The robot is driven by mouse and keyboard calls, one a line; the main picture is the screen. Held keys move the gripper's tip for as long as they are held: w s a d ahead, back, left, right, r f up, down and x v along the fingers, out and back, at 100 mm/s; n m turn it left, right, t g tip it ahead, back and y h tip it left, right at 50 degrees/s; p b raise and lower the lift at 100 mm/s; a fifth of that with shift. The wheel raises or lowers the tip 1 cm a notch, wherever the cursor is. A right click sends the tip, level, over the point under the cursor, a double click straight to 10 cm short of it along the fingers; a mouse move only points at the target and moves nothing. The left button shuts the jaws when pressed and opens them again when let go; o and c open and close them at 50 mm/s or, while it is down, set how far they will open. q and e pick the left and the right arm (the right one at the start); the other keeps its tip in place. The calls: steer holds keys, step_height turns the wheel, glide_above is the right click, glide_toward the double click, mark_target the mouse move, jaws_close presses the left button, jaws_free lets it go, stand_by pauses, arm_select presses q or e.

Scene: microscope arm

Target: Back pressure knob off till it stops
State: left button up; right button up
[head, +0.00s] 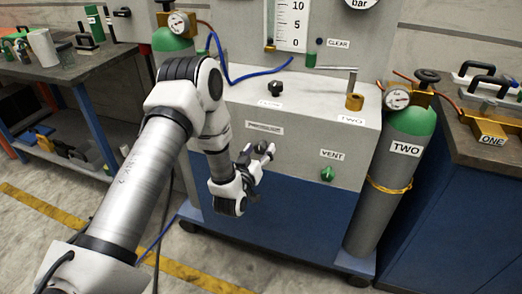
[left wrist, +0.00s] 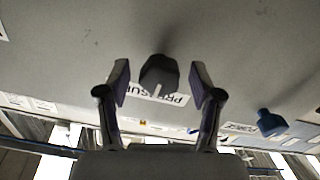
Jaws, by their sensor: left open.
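In the left wrist view, a dark faceted knob (left wrist: 158,75) with a pale pointer line sits between my left gripper's two fingers (left wrist: 158,82). A gap shows on both sides, so the fingers are around it but apart from it. A label reading in part "PRESSU" (left wrist: 172,97) lies behind the knob. In the head view my left gripper (head: 262,151) is open at the grey front face of the console (head: 300,150), just below a small label (head: 265,127). The knob is not clearly visible there, near the fingers. My right gripper is not in view.
The green VENT knob (head: 327,173) is right of my gripper. A black knob (head: 276,88) and a brass valve with a lever (head: 354,102) stand on the console top. Gas cylinder TWO (head: 398,165) stands at the right. A bluish knob (left wrist: 270,122) shows in the left wrist view.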

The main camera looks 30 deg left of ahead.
arm_select(q)
steer(key=shift+w+a, duration=0.15)
steer(key=shift+w, duration=0.45)
steer(key=c, duration=1.2)
steer(key=shift+o, duration=0.2)
